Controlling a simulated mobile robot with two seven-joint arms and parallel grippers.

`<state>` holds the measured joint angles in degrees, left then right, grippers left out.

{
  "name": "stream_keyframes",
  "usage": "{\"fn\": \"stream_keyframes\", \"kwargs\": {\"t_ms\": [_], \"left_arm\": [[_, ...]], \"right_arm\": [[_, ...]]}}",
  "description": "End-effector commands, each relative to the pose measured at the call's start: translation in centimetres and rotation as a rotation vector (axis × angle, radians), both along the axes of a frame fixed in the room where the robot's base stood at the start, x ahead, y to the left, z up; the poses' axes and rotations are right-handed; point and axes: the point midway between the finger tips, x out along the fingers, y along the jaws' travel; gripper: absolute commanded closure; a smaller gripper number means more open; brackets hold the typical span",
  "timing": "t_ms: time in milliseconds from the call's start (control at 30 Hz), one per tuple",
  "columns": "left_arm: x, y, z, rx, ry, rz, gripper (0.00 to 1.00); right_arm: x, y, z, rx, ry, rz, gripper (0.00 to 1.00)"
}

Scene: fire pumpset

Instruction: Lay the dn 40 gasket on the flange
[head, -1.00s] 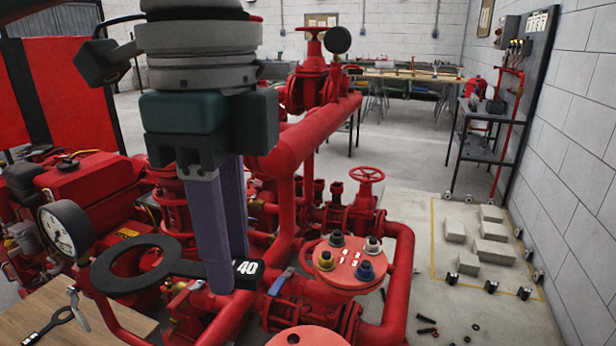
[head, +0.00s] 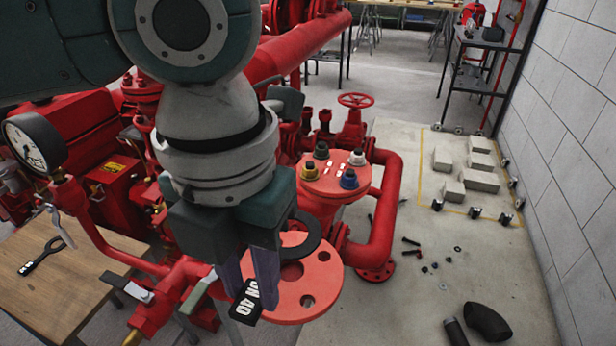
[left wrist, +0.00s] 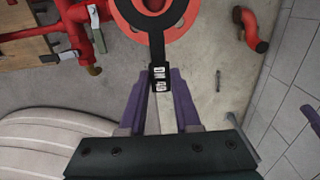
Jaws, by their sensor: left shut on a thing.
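The DN 40 gasket is a flat black ring (head: 315,232) with a handle and a white-lettered tag (head: 247,303). My left gripper (head: 252,278) is shut on its handle. The red flange (head: 285,306), with a central opening and bolt holes, lies just below and around the ring. In the head view the gripper hides part of the ring, which sits toward the flange's far side. In the left wrist view the gasket handle (left wrist: 157,45) runs from my gripper (left wrist: 160,78) over the flange (left wrist: 186,24). I cannot tell whether they touch.
A red cover (head: 334,186) with coloured caps stands just behind the flange. A wooden table (head: 75,290) at left holds another black tagged piece (head: 42,256). A pressure gauge (head: 33,141) rises at left. Loose bolts and black pipe pieces (head: 487,321) lie on the floor at right.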

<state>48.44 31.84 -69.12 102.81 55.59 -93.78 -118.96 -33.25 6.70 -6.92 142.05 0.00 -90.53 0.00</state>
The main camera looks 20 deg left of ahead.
Motion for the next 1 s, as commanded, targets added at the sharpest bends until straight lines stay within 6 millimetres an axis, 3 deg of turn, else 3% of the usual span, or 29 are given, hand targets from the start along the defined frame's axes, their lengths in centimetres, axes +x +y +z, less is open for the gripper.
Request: {"fn": "stream_keyframes", "kwargs": {"t_ms": [467, 1000], "left_arm": [[-0.2, 0.0, 0.4, -0.001, -0.001, 0.003, 1.00], [-0.2, 0.0, -5.4, -0.001, -0.001, 0.004, 1.00]], "right_arm": [[0.0, -0.1, 1.2, -0.004, -0.001, 0.002, 0.46], [0.0, -0.2, -2.7, -0.006, -0.001, 0.002, 0.46]]}}
